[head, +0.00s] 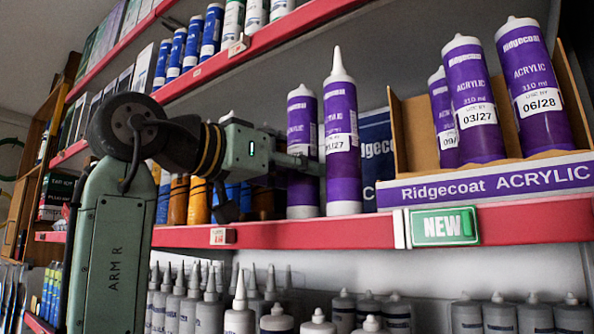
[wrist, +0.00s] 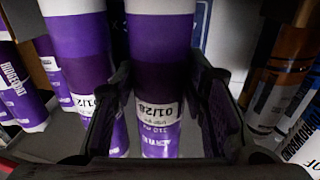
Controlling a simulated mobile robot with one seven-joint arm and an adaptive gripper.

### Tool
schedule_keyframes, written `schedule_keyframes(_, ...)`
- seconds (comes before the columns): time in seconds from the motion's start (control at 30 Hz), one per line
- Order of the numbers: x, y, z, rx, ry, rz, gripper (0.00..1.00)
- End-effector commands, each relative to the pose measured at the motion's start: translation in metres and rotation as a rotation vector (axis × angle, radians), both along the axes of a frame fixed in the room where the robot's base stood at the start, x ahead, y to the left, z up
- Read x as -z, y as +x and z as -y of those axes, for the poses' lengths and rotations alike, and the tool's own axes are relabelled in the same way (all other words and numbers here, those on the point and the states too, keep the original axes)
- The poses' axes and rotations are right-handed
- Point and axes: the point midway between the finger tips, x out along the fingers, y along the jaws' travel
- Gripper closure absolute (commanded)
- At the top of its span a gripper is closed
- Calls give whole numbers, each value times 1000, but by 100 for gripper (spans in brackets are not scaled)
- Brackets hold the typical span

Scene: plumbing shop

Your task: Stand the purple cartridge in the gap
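Two purple cartridges stand close together on the red-edged shelf. The left one (head: 302,125) has a short top; the right one (head: 345,185) has a long white nozzle. My gripper (head: 305,165) reaches in from the left, its near finger crossing in front of the left cartridge. Whether the gripped cartridge is off the shelf cannot be told.
A cardboard display box (head: 415,140) with several purple cartridges stands to the right, with empty room at its left end. A green NEW tag (head: 444,226) hangs on the shelf edge (head: 340,233). Orange-brown cartridges (head: 178,200) stand left, grey ones below.

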Motion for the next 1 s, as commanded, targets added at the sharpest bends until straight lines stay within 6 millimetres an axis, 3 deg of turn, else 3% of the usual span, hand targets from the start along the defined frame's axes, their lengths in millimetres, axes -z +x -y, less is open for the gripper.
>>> schedule_keyframes(0.13,0,0,0,0,1,-1,52)
schedule_keyframes(0.5,-3,-2,-2,0,0,0,52)
schedule_keyframes(1.0,-2,-67,-72,0,0,1,52)
